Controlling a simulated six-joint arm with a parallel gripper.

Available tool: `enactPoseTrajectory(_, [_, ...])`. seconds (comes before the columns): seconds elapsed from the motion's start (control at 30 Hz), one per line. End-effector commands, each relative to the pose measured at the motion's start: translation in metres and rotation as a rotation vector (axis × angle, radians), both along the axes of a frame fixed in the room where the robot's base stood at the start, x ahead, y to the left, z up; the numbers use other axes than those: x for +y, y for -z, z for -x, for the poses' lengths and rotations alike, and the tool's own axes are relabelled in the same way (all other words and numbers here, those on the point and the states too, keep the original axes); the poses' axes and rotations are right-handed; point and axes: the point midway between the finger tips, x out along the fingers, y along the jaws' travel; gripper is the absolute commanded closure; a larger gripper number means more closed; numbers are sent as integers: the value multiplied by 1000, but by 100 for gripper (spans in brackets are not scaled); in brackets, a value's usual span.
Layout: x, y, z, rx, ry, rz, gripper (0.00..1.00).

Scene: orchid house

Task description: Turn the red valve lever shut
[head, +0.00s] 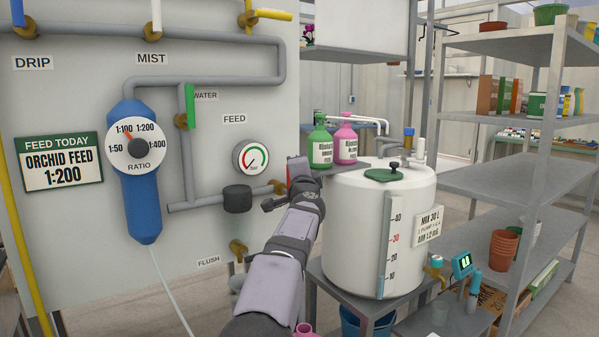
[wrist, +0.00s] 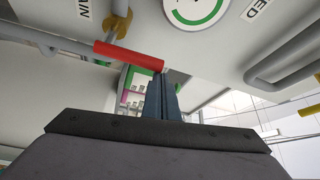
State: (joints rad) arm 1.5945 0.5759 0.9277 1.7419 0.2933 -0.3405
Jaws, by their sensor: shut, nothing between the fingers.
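The red valve lever (wrist: 130,56) shows in the wrist view as a red bar beside a brass valve body (wrist: 117,24). In the head view the lever (head: 298,162) is a red piece, partly hidden by my gripper, to the right of the pressure gauge and near a brass fitting (head: 278,187). My gripper (wrist: 160,80) has its fingers together with nothing between them. Its fingertips are close to the right end of the lever in the wrist view. I cannot tell whether they touch it.
The panel (head: 215,75) carries pipes, the pressure gauge (head: 251,159), a dark cylinder (head: 237,199) and a blue doser (head: 141,195). A white tank (head: 350,235) stands to the right of my arm, with green and pink bottles behind it. Metal shelves (head: 500,180) stand at the far right.

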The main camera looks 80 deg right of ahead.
Motion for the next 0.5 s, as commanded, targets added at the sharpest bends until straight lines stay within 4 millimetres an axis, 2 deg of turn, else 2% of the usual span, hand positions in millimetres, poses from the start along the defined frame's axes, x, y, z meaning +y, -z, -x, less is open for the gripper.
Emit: enactPoseTrajectory(0.5, [-2, -1, 2, 1, -1, 0, 100])
